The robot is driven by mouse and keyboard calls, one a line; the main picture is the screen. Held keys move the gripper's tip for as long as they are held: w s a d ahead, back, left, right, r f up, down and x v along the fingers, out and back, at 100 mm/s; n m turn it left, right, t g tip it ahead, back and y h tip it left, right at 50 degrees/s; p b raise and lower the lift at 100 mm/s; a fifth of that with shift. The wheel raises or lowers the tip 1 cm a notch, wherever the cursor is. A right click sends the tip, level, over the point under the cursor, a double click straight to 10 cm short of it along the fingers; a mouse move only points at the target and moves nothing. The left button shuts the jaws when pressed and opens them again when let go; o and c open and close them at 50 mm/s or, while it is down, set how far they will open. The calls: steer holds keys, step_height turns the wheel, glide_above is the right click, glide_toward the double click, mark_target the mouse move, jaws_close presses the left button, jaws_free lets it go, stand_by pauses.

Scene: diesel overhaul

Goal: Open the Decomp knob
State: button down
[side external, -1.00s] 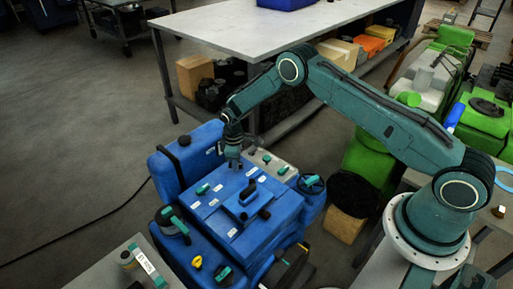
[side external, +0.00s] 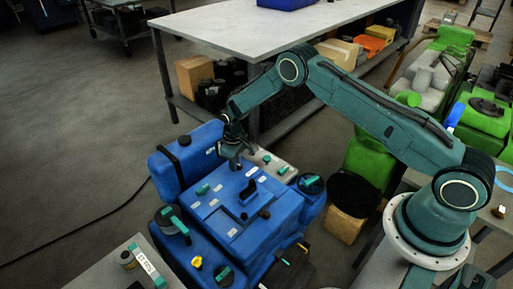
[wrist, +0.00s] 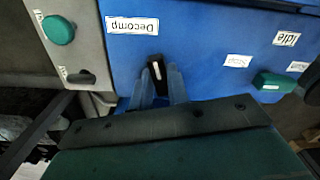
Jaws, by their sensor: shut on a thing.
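The blue engine housing (side external: 235,215) stands in the middle of the side view. In the wrist view a white label (wrist: 132,26) reading "Decomp" appears upside down on its blue face. Just beside the label is a small black knob with a pale stripe (wrist: 156,69), the Decomp knob. My gripper (wrist: 157,88) has its two fingers closed around the knob, one on each side. The knob's base is partly hidden by the fingers. In the side view my gripper (side external: 236,161) points down at the housing's rear edge, and the knob is hidden there.
A green knob (wrist: 272,81) sits near the Idle label (wrist: 287,39). A grey panel (wrist: 82,45) beside the housing carries a round green button (wrist: 58,30) and a dark switch (wrist: 80,76). A workbench (side external: 240,35) stands behind; floor at left is open.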

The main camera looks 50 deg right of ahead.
steer(key=m, duration=0.3)
stand_by(0.5)
steer(key=c, duration=1.4)
jaws_free()
steer(key=shift+o, duration=0.2)
steer(key=shift+r, duration=2.75)
